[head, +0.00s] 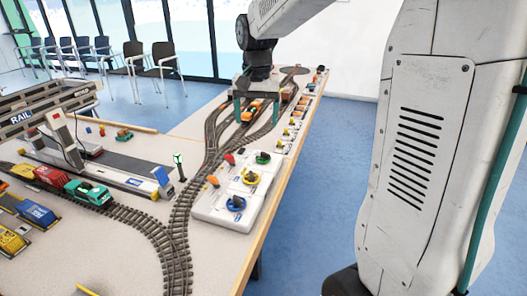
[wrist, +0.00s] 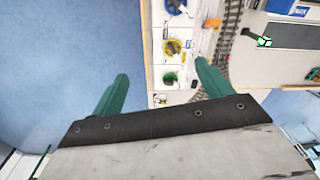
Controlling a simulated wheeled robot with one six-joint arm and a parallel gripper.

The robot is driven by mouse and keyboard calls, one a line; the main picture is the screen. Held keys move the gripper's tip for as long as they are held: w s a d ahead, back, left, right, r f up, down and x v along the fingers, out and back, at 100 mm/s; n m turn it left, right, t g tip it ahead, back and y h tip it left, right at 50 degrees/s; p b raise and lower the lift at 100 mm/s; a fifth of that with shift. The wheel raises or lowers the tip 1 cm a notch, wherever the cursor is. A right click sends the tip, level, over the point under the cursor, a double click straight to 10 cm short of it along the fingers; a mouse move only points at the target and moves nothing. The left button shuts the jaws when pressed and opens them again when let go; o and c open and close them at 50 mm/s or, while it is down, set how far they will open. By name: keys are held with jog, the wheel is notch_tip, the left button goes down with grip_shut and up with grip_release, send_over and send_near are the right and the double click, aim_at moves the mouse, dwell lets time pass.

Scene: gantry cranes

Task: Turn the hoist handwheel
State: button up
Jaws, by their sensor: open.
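A white control panel (head: 208,207) on the table carries three round handwheels: a blue one (head: 236,204), a yellow one (head: 251,178) and a green one (head: 263,158). I cannot tell from labels which is the hoist handwheel. In the wrist view the blue wheel (wrist: 176,6), yellow wheel (wrist: 171,47) and green wheel (wrist: 170,79) line up near the top centre. My gripper (head: 255,110) is open and empty, with teal fingers, above the table beyond the panel. In the wrist view my gripper (wrist: 162,72) has the green wheel showing between its fingertips, with no contact visible.
Model rail tracks (head: 175,240) run left of the panel. A gantry crane (head: 60,115) marked RAIL and a green signal (head: 179,163) stand further left. Open blue floor (head: 310,195) lies right of the table edge.

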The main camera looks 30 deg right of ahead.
jog(key=w+d+f+m, duration=0.2)
jog(key=w+d+f, duration=0.35)
jog(key=w, duration=0.25)
jog(key=m, duration=0.4)
send_over(263, 156)
notch_tip(263, 156, down, 11)
jog(key=shift+w+d+f+g, duration=0.15)
jog(key=shift+f, duration=0.25)
jog(key=shift+w+d+f+g, duration=0.1)
jog(key=shift+f+g, duration=0.05)
jog(key=shift+f, duration=0.25)
notch_tip(263, 156, down, 8)
jog(key=shift+r, duration=0.2)
jog(key=c, duration=1)
